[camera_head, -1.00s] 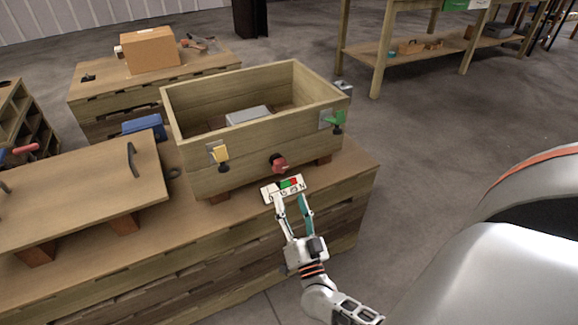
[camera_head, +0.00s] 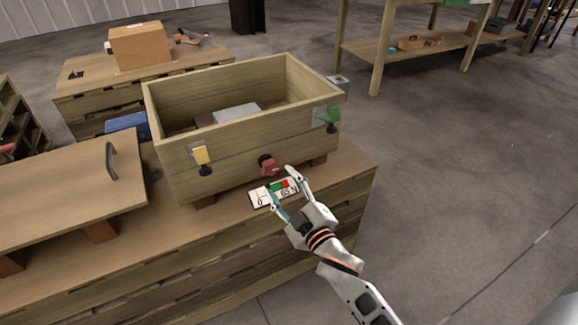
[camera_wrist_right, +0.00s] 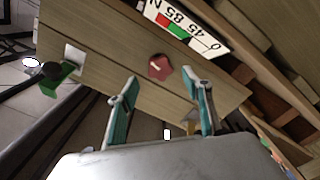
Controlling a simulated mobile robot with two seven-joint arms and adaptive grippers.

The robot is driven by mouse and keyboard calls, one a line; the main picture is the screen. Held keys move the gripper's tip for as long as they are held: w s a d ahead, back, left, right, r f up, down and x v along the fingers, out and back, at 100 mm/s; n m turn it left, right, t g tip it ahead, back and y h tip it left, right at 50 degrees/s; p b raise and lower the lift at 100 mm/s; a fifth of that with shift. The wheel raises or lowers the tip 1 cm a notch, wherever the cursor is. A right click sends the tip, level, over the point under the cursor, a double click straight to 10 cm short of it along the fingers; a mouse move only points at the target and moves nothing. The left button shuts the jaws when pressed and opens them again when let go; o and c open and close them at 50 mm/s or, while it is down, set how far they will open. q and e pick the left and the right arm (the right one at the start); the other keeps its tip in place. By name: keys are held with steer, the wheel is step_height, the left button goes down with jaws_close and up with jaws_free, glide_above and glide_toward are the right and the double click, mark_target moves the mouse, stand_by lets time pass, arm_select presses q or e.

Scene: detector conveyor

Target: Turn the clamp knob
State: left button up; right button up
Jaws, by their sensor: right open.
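The red clamp knob (camera_head: 268,164) sits on the front wall of the wooden box (camera_head: 225,165), just above a white label plate (camera_head: 262,195) with a green and red band. My left gripper is not in view.
A yellow clamp (camera_head: 200,155) and a green clamp (camera_head: 329,117) are on the box front, either side of the knob. A grey block (camera_head: 237,112) lies inside the box. A wooden lid panel (camera_head: 75,195) with a dark handle lies at left.

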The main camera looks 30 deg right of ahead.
mark_target(272, 171)
steer(key=w+b, duration=0.1)
steer(key=w, duration=0.5)
steer(key=shift+a+f, duration=0.1)
steer(key=shift+f, duration=0.05)
steer(key=shift+w, duration=0.65)
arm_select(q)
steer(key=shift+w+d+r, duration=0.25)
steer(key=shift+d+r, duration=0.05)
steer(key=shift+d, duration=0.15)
arm_select(e)
steer(key=shift+w, duration=0.25)
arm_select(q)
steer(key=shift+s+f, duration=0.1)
arm_select(e)
steer(key=shift+r, duration=0.2)
steer(key=c, duration=1.1)
